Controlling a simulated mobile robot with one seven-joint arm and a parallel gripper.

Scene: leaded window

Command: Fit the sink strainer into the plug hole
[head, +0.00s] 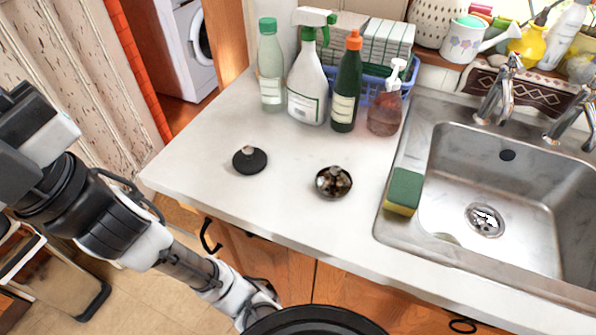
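The sink strainer (333,182), a small round metal piece with a knob in its middle, sits on the white worktop left of the sink. The plug hole (485,220) is a round metal ring in the floor of the steel sink basin (460,180). Nothing stands over it. My arm crosses the lower left of the head view, off the worktop's front edge. No gripper fingers can be made out.
A black disc with a knob (250,160) lies left of the strainer. A green and yellow sponge (404,191) rests on the sink's left rim. Several bottles and a blue basket (372,88) stand behind. The worktop's front left is clear. Taps (498,90) rise behind the basin.

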